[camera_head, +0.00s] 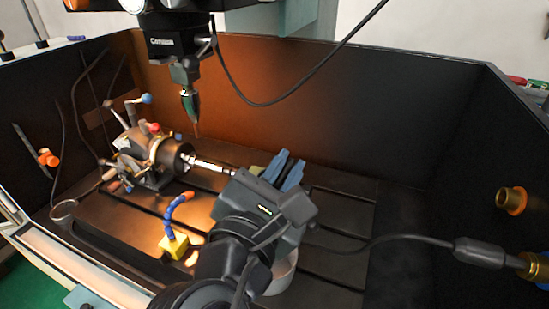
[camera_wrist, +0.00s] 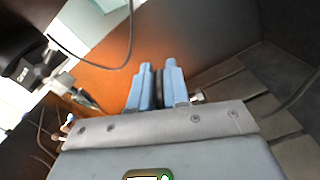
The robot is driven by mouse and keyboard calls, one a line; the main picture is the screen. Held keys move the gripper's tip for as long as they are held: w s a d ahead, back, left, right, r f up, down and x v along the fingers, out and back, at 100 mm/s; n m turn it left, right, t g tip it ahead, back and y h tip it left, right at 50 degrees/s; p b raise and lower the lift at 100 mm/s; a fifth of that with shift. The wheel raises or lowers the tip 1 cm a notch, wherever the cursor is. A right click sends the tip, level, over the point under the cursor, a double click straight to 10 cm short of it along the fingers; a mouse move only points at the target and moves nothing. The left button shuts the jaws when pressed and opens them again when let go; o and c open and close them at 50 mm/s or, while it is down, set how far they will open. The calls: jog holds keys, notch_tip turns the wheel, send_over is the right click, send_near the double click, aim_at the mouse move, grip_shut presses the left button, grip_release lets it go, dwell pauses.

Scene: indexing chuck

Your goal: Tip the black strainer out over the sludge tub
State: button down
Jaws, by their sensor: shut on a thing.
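My gripper (camera_head: 287,171) is at the middle right of the machine bed, its blue fingers shut on a narrow black thing, which I take to be the black strainer. In the wrist view a dark strip of the strainer (camera_wrist: 159,92) shows between the two blue fingers; most of it is hidden, so I cannot tell its tilt or whether anything is in it. A pale round tub (camera_head: 285,277), probably the sludge tub, stands low on the bed behind my arm. My arm covers most of it, and its contents are hidden.
The indexing chuck (camera_head: 168,158) with levers stands left of my gripper, a metal shaft extending towards it. A spindle with a tool (camera_head: 190,95) hangs above. A blue coolant hose on a yellow block (camera_head: 174,244) stands in front. Dark walls enclose the bed; a cable runs at right.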

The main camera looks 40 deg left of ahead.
jog(key=w+d+f+m+b, duration=0.1)
jog(key=d+f+m+b, duration=0.3)
jog(key=f+m+b, duration=0.7)
jog(key=shift+d+f+m+b, duration=0.2)
jog(key=shift+f+m+b, duration=0.2)
jog(key=shift+m+b, duration=4.3)
jog(key=shift+n+b, duration=0.8)
